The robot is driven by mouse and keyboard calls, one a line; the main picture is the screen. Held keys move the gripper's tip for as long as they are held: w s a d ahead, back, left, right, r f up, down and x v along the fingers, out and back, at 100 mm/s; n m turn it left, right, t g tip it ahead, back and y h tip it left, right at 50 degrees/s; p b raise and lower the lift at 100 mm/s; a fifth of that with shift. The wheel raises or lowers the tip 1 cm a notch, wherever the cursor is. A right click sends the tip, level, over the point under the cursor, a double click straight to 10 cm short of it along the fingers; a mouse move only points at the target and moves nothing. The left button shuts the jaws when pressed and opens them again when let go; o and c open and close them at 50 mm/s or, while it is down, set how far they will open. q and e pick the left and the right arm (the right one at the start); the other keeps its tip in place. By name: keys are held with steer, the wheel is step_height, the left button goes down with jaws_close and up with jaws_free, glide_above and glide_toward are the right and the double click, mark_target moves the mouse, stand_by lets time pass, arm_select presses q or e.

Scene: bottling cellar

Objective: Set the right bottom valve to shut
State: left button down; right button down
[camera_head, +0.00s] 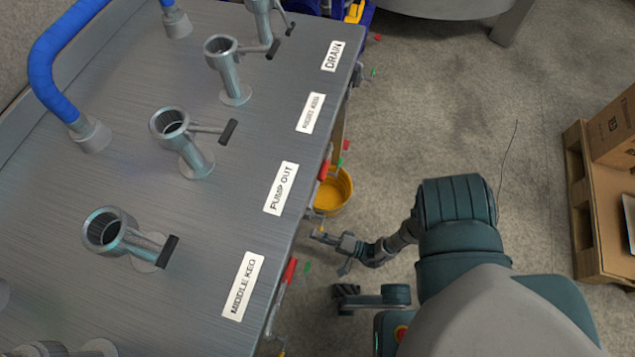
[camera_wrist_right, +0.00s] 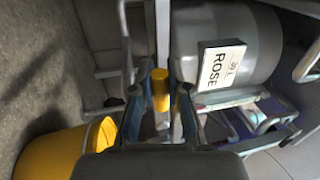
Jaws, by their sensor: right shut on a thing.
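My right gripper (camera_head: 322,238) is low beside the front edge of the steel bench in the head view. In the right wrist view my right gripper (camera_wrist_right: 160,105) has its fingers closed on either side of a short yellow cylindrical handle (camera_wrist_right: 160,88). The handle looks like a valve's grip; its valve body is mostly hidden by the fingers. I cannot tell its set position. Red handles, one near the MIDDLE KEG label (camera_head: 290,270) and one near PUMP OUT (camera_head: 323,169), stick out below the bench edge.
The steel bench top (camera_head: 215,165) carries several upright pipe fittings with black-tipped levers. A yellow bucket (camera_head: 341,184) stands on the floor just past the gripper. A grey keg labelled ROSE (camera_wrist_right: 262,35) is close by. A pallet with boxes (camera_head: 577,205) stands right.

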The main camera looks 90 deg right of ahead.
steer(key=shift+s+a+f, duration=0.1)
steer(key=shift+a+f, duration=0.1)
steer(key=shift+a, duration=0.1)
steer(key=c, duration=1.1)
jaws_free()
steer(key=shift+d, duration=0.1)
steer(key=shift+d+r, duration=0.1)
steer(key=shift+r, duration=0.3)
step_height(320, 180, up, 9)
steer(key=shift+r, duration=0.1)
steer(key=shift+c, duration=0.3)
